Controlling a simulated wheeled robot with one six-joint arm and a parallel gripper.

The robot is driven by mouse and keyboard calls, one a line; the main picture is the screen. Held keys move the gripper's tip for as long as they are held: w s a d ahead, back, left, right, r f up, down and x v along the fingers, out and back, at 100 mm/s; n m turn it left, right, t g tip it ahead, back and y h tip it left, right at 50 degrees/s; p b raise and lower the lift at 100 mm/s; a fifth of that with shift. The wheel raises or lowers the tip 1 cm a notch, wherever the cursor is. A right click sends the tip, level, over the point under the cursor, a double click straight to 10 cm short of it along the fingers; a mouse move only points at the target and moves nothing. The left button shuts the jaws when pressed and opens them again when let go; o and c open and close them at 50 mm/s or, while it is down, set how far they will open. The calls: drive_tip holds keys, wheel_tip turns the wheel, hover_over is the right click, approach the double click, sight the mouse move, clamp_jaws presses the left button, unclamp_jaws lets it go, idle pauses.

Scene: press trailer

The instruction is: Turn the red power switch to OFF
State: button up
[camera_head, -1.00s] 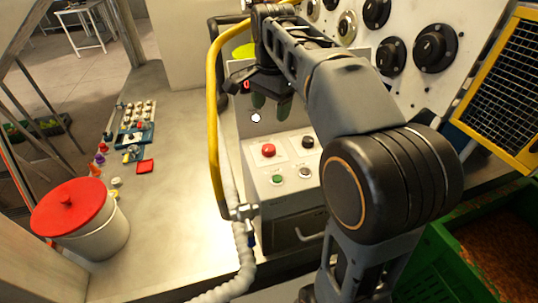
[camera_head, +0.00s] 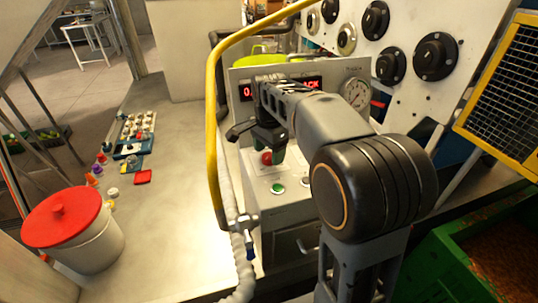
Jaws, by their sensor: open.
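A red round knob (camera_head: 266,158), the only red control I see on the grey control box (camera_head: 285,222), sits on the box's sloped top. No OFF marking is readable. My gripper (camera_head: 270,149) is open and points down just over the red knob. Its dark fingers partly cover the knob, and I cannot tell whether they touch it. My arm hides the part of the box top to the right of the knob.
A green button (camera_head: 278,188) sits below the knob. A display panel with a gauge (camera_head: 355,94) stands behind. A red-lidded bucket (camera_head: 75,232) stands on the bench; bench space between bucket and hose is clear.

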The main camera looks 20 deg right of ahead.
drive_tip(key=shift+f, duration=0.65)
drive_tip(key=c, duration=0.9)
